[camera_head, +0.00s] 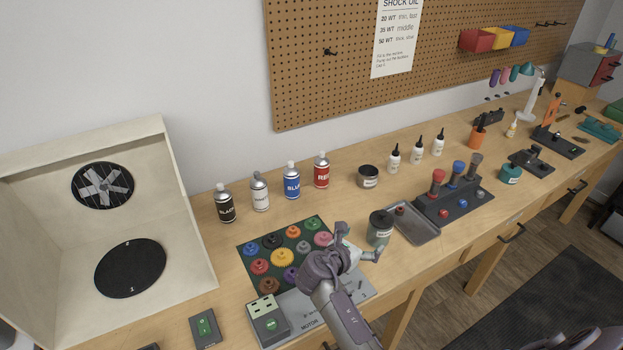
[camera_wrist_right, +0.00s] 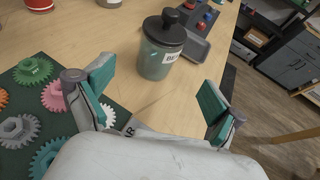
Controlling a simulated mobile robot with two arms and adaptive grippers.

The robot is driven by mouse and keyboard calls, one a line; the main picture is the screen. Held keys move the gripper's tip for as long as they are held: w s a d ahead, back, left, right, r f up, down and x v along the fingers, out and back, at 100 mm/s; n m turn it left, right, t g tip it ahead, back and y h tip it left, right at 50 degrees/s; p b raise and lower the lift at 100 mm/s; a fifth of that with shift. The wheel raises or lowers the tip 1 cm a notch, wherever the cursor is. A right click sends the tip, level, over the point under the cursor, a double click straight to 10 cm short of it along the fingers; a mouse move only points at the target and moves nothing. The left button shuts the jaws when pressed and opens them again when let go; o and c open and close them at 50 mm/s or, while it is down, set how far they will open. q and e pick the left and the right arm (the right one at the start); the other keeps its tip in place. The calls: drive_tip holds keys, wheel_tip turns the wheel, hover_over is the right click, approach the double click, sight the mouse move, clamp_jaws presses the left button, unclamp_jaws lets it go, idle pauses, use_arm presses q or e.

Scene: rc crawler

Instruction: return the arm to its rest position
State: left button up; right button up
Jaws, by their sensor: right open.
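My right gripper (camera_head: 358,250) hangs over the workbench at the right edge of the gear mat. In the right wrist view its two teal-padded fingers (camera_wrist_right: 158,95) are spread wide with nothing between them. A translucent jar with a black lid (camera_head: 381,228) stands upright on the bench just beyond the gripper. It also shows in the wrist view (camera_wrist_right: 162,55), ahead of the fingers and apart from them. My left gripper is not in view.
The dark mat (camera_head: 245,254) holds several coloured gears, with a grey motor stand (camera_head: 300,312) in front. A metal tray (camera_head: 425,234) lies right of the jar. Spray cans (camera_head: 291,181) line the back. A pale booth (camera_head: 60,180) stands at the left.

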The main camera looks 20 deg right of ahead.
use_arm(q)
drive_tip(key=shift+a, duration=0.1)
